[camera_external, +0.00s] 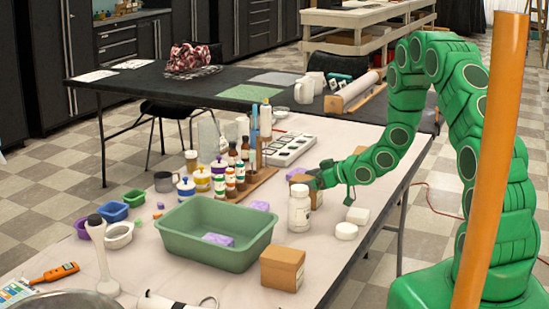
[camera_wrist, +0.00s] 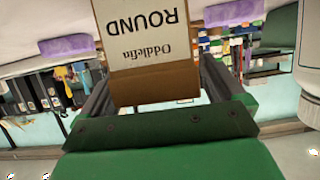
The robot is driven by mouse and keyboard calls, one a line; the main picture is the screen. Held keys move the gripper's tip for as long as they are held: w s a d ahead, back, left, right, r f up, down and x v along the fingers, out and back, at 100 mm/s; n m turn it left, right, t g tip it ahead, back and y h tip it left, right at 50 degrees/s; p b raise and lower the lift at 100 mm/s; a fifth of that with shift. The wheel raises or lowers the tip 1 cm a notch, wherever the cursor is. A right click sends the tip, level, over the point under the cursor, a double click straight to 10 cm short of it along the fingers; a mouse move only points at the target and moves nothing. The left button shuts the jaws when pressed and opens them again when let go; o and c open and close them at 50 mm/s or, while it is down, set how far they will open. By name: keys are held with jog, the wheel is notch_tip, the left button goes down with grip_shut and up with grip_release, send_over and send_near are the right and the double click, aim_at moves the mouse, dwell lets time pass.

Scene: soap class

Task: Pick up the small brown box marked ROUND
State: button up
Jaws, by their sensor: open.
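The small brown box (camera_wrist: 145,25) fills the upper middle of the wrist view. Its pale label reads "Oddlefin ROUND", upside down in the picture. My gripper (camera_wrist: 157,82) is open, with one dark finger on each side of the box's brown end. I cannot tell whether either finger touches it. In the external view, my green arm reaches down to the table and my gripper (camera_external: 319,179) is at a brown box (camera_external: 302,181) behind the white bottle. The gripper partly hides that box, and its label is not readable there.
A white bottle (camera_external: 299,208) stands close in front of my gripper. White round soaps (camera_external: 347,230) lie to its right. A second brown box (camera_external: 282,268) stands at the front, beside a green tub (camera_external: 215,233). Purple soap (camera_external: 259,205) and several paint bottles are to the left.

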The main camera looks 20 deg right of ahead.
jog(key=shift+w+a+f, duration=0.25)
jog(key=shift+w+a, duration=0.1)
jog(key=shift+a, duration=0.05)
jog(key=c, duration=1.1)
